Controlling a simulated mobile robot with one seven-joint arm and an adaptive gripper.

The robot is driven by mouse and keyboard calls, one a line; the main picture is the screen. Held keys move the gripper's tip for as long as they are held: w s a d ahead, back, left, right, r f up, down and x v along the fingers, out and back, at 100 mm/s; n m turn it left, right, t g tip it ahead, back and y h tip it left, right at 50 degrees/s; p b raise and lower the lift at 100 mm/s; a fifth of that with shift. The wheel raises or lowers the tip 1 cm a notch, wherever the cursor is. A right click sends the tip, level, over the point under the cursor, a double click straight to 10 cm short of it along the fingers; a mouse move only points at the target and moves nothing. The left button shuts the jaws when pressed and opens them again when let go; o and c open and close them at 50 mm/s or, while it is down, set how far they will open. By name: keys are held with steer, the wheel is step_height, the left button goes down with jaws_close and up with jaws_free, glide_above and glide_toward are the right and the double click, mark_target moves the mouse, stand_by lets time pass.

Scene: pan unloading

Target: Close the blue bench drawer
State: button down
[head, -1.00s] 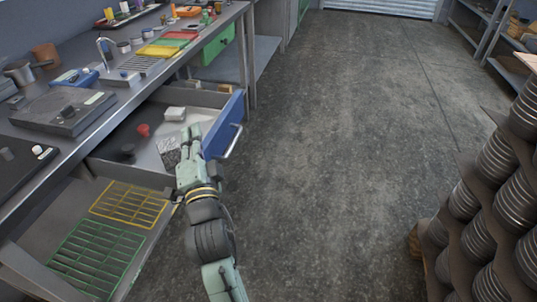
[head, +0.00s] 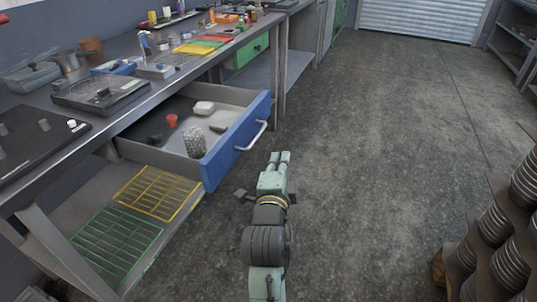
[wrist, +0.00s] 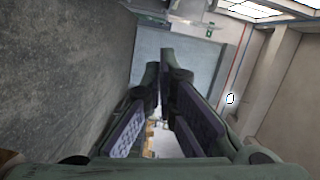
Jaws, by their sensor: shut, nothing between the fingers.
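The blue bench drawer (head: 238,142) is pulled out from under the workbench in the head view. Its silver bar handle (head: 253,134) sits on the blue front, facing right. Inside the drawer lie a speckled grey object (head: 195,142), a red cup (head: 172,120), a white block (head: 204,107) and small dark pieces. My gripper (head: 280,157) is shut and empty, outside the drawer, to the right of the blue front and apart from the handle. The wrist view shows its fingers (wrist: 168,62) with nothing held; the drawer is not recognisable there.
The workbench top (head: 135,112) carries trays, pots and tools. A lower shelf holds a yellow grid (head: 157,193) and a green grid (head: 114,243). A green drawer (head: 252,50) is farther along. Stacked coils (head: 497,225) stand at right. The floor (head: 375,130) between is clear.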

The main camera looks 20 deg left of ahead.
steer(key=b, duration=0.4)
steer(key=shift+w+a+f, duration=0.1)
steer(key=shift+f, duration=0.25)
steer(key=w+a+b, duration=0.2)
steer(key=w+a, duration=0.3)
steer(key=w, duration=0.2)
steer(key=shift+w+a+f, duration=0.25)
steer(key=shift+a, duration=0.1)
